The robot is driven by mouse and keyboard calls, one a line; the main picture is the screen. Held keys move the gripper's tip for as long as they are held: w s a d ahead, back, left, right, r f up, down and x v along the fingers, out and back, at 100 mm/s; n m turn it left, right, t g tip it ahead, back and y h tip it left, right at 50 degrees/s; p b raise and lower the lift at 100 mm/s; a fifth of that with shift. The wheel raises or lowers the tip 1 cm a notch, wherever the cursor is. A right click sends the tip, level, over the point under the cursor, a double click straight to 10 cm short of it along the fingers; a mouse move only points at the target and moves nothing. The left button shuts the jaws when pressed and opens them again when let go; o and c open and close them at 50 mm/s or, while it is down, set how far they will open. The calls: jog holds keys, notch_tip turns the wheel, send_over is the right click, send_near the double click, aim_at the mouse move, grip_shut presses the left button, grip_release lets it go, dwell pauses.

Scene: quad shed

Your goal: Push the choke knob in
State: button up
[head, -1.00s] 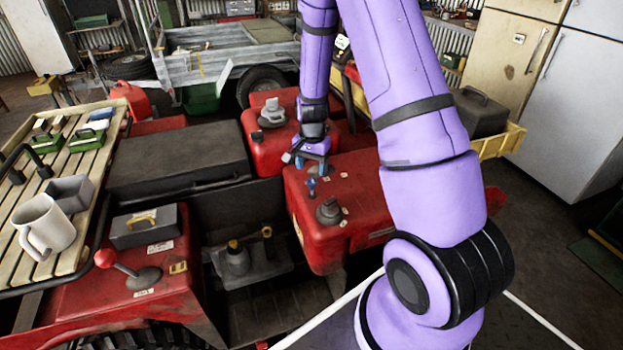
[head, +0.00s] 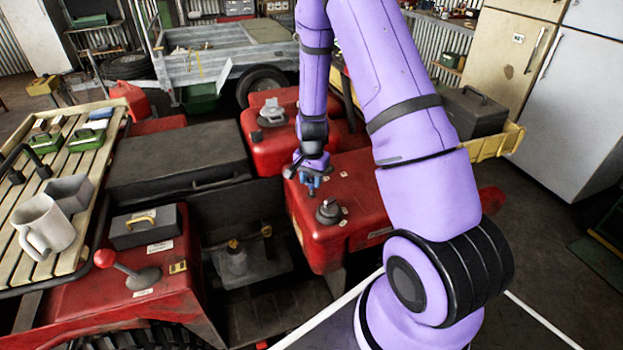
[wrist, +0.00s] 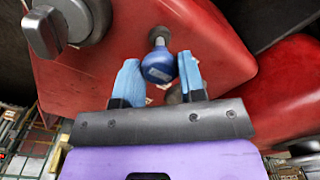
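My gripper (wrist: 158,60) is open, with one blue-padded finger on each side of the ball. A small gap shows at the left finger; the right finger is very close, and I cannot tell whether it touches. In the head view my gripper (head: 311,184) is over the knob's spot on the red bodywork (head: 360,205), and the knob cannot be told apart from the blue fingers.
A grey rotary knob (head: 328,210) stands close by on the same red panel; it also shows at the wrist view's upper left (wrist: 50,30). A grey fuel-style cap (head: 272,112) sits behind. A slatted rack (head: 95,165) with a mug (head: 44,225) is at left.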

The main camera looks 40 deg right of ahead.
aim_at(312, 180)
grip_shut()
jog(key=shift+f, duration=1.3)
jog(key=o, duration=1)
grip_release()
jog(key=shift+r, duration=0.1)
notch_tip(312, 180, up, 11)
jog(key=shift+f, duration=0.2)
